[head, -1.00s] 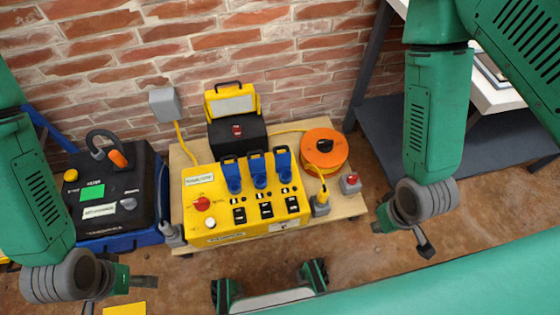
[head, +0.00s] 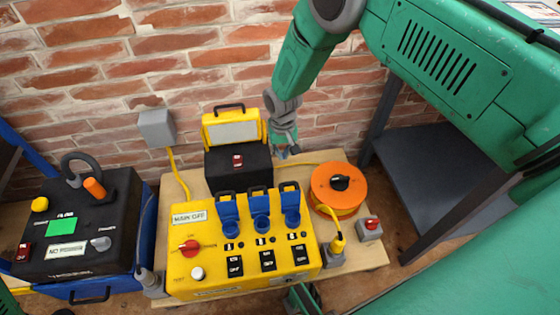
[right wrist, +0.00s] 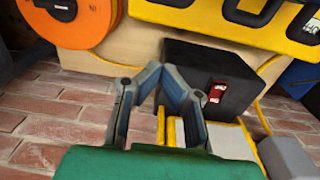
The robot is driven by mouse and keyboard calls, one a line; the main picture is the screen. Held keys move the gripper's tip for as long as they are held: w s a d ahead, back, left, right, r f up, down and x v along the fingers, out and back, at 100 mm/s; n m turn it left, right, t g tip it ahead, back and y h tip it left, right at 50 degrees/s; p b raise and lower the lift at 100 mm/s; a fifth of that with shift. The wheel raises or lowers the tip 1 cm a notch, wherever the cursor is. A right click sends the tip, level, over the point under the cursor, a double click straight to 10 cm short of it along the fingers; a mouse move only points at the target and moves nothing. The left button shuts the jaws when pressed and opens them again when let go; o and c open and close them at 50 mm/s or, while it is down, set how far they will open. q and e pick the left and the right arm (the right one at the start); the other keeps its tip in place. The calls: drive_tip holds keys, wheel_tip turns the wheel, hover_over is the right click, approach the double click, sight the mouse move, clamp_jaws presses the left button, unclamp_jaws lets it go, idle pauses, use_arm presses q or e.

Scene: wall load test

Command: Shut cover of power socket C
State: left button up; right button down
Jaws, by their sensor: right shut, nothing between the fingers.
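The yellow power box (head: 215,265) stands on a wooden board and carries three blue sockets. Each socket has a blue cover raised upright behind it: the left cover (head: 228,206), the middle cover (head: 259,202) and the right cover (head: 290,198). I cannot read any letter that marks socket C. My right gripper (head: 287,151) is shut and empty, behind the sockets, right of the black case, apart from the covers. In the right wrist view the gripper (right wrist: 160,73) points towards the board, and the box shows only at the top edge.
A black case (head: 240,177) with a raised yellow lid stands behind the box. An orange cable reel (head: 357,190) and a grey red-button box (head: 369,230) sit to the right. A black unit (head: 120,220) stands left. The brick wall (head: 215,75) closes the back.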

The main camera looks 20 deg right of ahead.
sight(289, 192)
drive_tip(key=f+b, duration=0.1)
drive_tip(key=f, duration=0.1)
drive_tip(key=s+f+b, duration=0.1)
drive_tip(key=f, duration=0.2)
drive_tip(key=s+f+b, duration=0.1)
drive_tip(key=f, duration=0.1)
drive_tip(key=shift+s+a+f+b, duration=0.1)
drive_tip(key=shift+s+f+b, duration=0.05)
drive_tip(key=shift+s+b, duration=0.15)
drive_tip(key=shift+s+a+r, duration=0.2)
drive_tip(key=shift+s+a, duration=0.05)
drive_tip(key=shift+s, duration=0.35)
drive_tip(key=shift+d, duration=0.1)
